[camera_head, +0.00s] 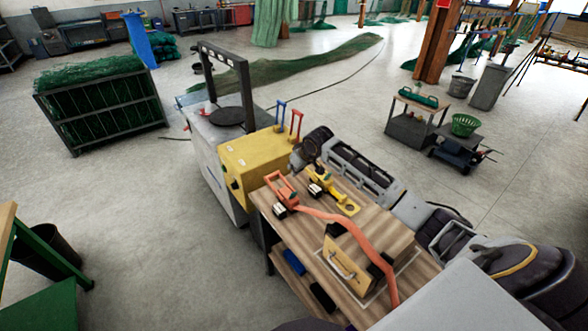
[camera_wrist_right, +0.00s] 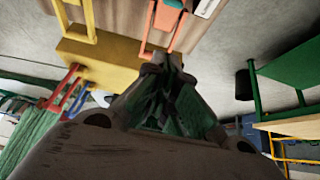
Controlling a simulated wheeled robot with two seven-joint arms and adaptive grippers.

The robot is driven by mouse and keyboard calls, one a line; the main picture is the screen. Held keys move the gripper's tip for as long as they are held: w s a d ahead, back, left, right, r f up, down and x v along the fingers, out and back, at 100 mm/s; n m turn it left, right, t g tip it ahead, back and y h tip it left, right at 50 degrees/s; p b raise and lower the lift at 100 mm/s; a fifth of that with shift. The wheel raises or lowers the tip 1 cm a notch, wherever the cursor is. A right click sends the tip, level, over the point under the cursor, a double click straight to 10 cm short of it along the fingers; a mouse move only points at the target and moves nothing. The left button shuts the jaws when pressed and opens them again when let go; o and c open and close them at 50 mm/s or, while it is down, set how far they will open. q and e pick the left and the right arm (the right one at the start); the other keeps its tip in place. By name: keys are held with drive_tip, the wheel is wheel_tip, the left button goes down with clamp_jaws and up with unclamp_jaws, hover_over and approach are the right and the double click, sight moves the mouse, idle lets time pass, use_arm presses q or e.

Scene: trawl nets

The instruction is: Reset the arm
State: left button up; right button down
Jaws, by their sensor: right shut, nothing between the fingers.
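My right arm (camera_head: 365,172) reaches in from the lower right of the head view, along the far side of the wooden workbench (camera_head: 268,212). My right gripper (camera_head: 298,158) is at its end, beside the yellow box-shaped machine part (camera_head: 252,155) and close to the bench's far corner. In the right wrist view the fingers of the right gripper (camera_wrist_right: 168,66) are together and empty, with the yellow part and an orange tool beyond them. My left gripper is not in view.
On the bench are an orange tool with a strap (camera_head: 282,190), a yellow tool (camera_head: 335,190) and a wooden case with a handle (camera_head: 345,265). Red and blue levers (camera_head: 296,124) stand near my right gripper. Open floor (camera_head: 150,230) lies to the left.

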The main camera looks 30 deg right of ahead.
idle(0.4)
drive_tip(key=s+a+f+n+g, duration=0.1)
drive_tip(key=s+a+f, duration=0.4)
drive_tip(key=s+a, duration=0.25)
drive_tip(key=s+a+f+n, duration=0.1)
drive_tip(key=s+a+f, duration=0.3)
drive_tip(key=s+a, duration=0.3)
drive_tip(key=s+m+g, duration=0.2)
drive_tip(key=s, duration=2)
wheel_tip(320, 180, down, 33)
drive_tip(key=s+g, duration=0.1)
drive_tip(key=s, duration=0.1)
drive_tip(key=s+d+f, duration=0.2)
drive_tip(key=s+f, duration=0.8)
drive_tip(key=s, duration=0.1)
drive_tip(key=s+d+f+g+h+b, duration=0.1)
drive_tip(key=s+d+f, duration=0.1)
drive_tip(key=s+f, duration=0.8)
drive_tip(key=shift+s+f+n+g, duration=0.2)
drive_tip(key=shift+s+n+g, duration=0.15)
drive_tip(key=shift+s, duration=0.35)
